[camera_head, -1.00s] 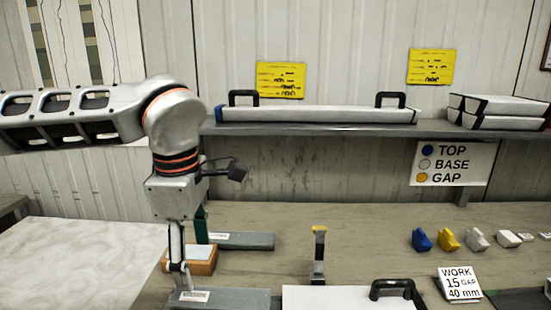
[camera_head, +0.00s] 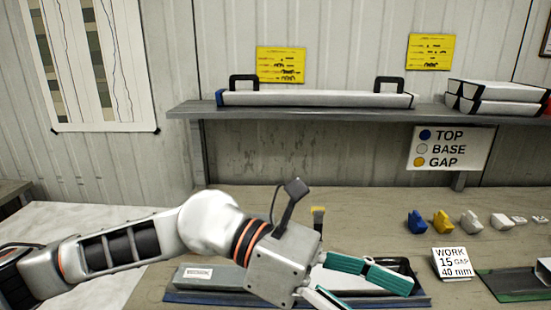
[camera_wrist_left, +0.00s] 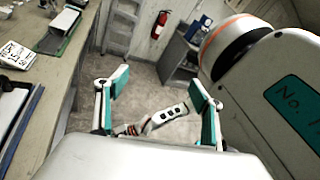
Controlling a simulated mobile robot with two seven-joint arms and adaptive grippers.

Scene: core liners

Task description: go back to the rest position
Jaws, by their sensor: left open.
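My left gripper (camera_head: 376,294) is low over the front of the bench in the head view, with its teal fingers pointing right. It is open and nothing shows between its fingers there. In the left wrist view the two fingers (camera_wrist_left: 154,118) stand wide apart. A pale jointed part with dark openings shows beyond them above the floor; it looks like my own other arm. My right gripper is not seen in the head view.
A grey tray with a white label (camera_head: 198,273) lies on the bench (camera_head: 365,210) behind my left arm. Coloured blocks (camera_head: 443,221), a WORK card (camera_head: 456,263) and a green tray (camera_head: 510,284) are at the right. A shelf (camera_head: 330,107) runs above. A fire extinguisher (camera_wrist_left: 158,25) hangs on the wall.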

